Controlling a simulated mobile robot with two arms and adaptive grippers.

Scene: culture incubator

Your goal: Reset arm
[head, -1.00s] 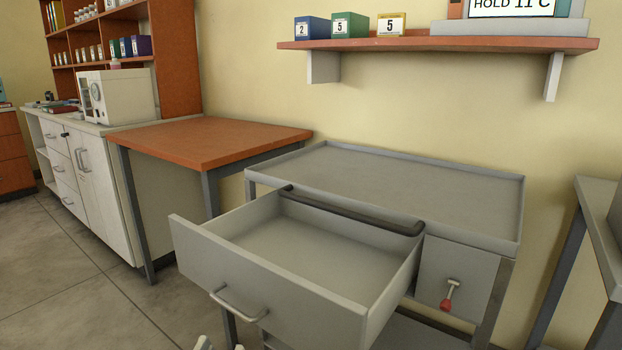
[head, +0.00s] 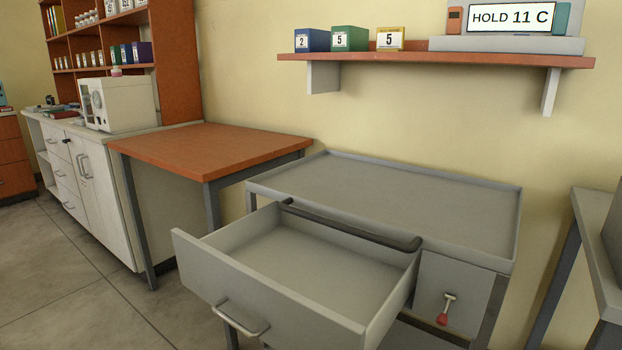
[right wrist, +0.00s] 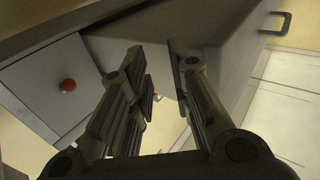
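My right gripper (right wrist: 160,80) shows in the right wrist view with its two dark fingers apart and nothing between them. It is near the grey cabinet and its pulled-out drawer. In the head view neither gripper shows. The drawer (head: 270,290) is open and its inside is bare. A small lever with a red knob (head: 443,318) sits on the cabinet front right of the drawer; a red knob also shows in the right wrist view (right wrist: 68,86).
The grey cabinet top (head: 400,205) is empty. An orange-topped table (head: 210,148) stands to its left. A wall shelf (head: 430,58) above holds several small boxes and a display reading "HOLD 11 C" (head: 512,17). Open floor (head: 100,305) lies at the lower left.

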